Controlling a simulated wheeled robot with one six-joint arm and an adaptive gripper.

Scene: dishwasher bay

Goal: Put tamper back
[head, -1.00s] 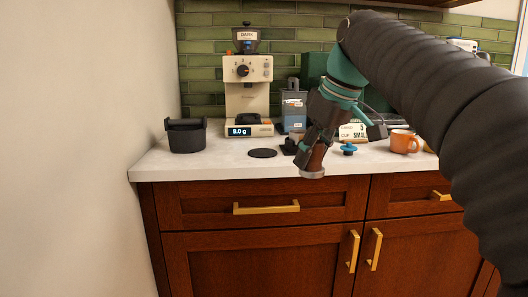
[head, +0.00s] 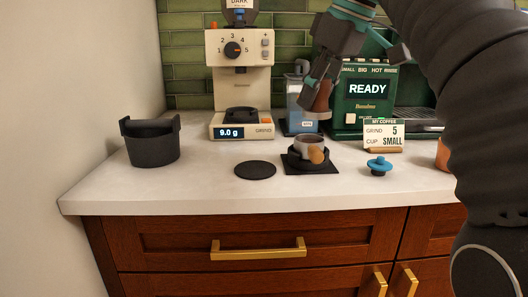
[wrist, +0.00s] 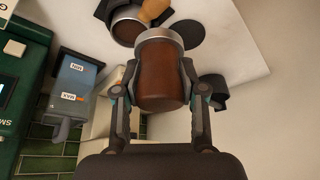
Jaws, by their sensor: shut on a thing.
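The tamper has a brown handle (head: 322,97) and a silver base (head: 317,115). My gripper (head: 319,84) is shut on its handle and holds it upright, base down, above the counter. In the head view it hangs just above the portafilter (head: 308,141), apart from it. The wrist view shows the tamper (wrist: 160,75) between both fingers of my gripper (wrist: 160,90). The portafilter, with a wooden handle (head: 316,155), sits in a black square stand (head: 296,168). A flat round black mat (head: 255,170) lies empty on the counter left of the stand.
A black knock box (head: 152,145) stands at left. The cream grinder (head: 240,85) reads 9.0 g. A blue-grey container (head: 297,112) and a green machine (head: 365,100) stand behind. A blue-topped tool (head: 379,165), a sign (head: 383,135) and an orange cup (head: 442,155) are at right.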

